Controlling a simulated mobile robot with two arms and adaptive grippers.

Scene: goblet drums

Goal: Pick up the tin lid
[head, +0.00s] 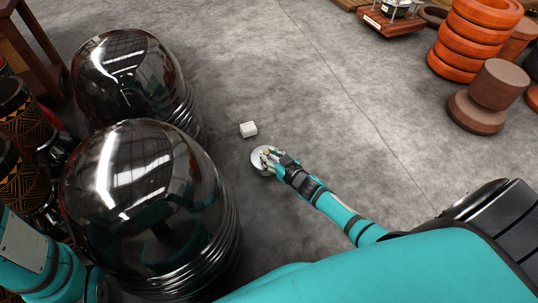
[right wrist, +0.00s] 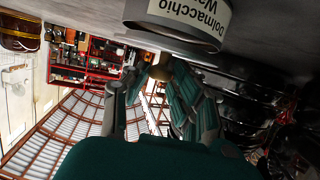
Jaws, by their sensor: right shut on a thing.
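The tin lid (head: 258,162) shows as a small silver round thing on or just above the grey floor, left of the picture's middle in the head view. My right gripper (head: 268,153) is over it, with its fingers closed on a small tan knob (right wrist: 160,69), which shows between the fingertips in the right wrist view. That view also shows a metal tin (right wrist: 180,22) with a cream printed label, cut off by the top edge. Whether the lid is apart from the tin cannot be told. My left arm enters at lower left; its gripper is out of view.
A small white block (head: 248,129) lies just beyond the lid. Two large shiny dark drums (head: 145,200) stand close on the left. Orange rings (head: 470,40) and brown round pieces (head: 490,95) are stacked at upper right. The floor between is clear.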

